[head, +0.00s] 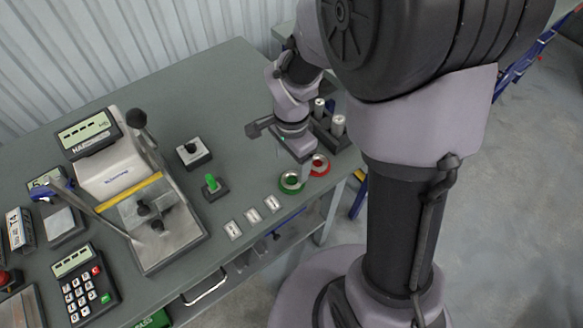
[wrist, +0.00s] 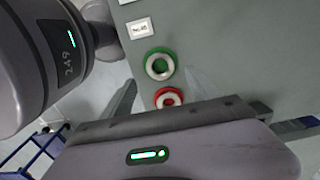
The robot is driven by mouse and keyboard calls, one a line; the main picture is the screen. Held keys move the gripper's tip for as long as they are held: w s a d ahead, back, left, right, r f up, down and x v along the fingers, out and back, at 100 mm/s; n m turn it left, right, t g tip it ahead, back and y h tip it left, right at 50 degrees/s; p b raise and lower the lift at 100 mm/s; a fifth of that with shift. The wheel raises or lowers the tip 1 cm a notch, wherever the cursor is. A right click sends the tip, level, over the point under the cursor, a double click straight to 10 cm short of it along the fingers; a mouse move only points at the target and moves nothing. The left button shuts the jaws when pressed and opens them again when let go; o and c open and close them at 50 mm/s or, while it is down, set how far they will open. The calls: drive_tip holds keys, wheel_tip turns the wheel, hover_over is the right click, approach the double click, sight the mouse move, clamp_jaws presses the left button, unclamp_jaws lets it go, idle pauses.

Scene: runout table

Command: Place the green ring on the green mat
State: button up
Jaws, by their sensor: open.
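A round ring with a green outer band and pale metal face (head: 291,182) lies near the table's front edge. It also shows in the wrist view (wrist: 148,65). I cannot tell whether the green belongs to the ring or to a mat under it. My gripper (head: 293,156) is open and empty, above and just behind the green and red rings. In the wrist view its fingers (wrist: 163,92) stand apart on either side of the rings.
A similar red ring (head: 320,166) lies right beside the green one. A dark block with upright metal cylinders (head: 338,125) stands behind it. Three white labels (head: 253,216) line the front edge. A green knob (head: 211,183) and a large gauge (head: 115,165) stand left.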

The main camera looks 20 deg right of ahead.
drive_tip(key=s+a+r+n+t+p, duration=0.1)
drive_tip(key=s+r+n, duration=0.1)
drive_tip(key=r, duration=0.5)
drive_tip(key=s+r+n+t, duration=0.1)
drive_tip(key=s+r+n, duration=0.1)
drive_tip(key=r, duration=0.5)
drive_tip(key=s+a+r+n+t+y, duration=0.2)
drive_tip(key=s+a+r+n+t, duration=0.1)
drive_tip(key=s+r+n, duration=0.3)
drive_tip(key=s+r, duration=0.1)
drive_tip(key=s, duration=0.1)
drive_tip(key=shift+s+t, duration=0.4)
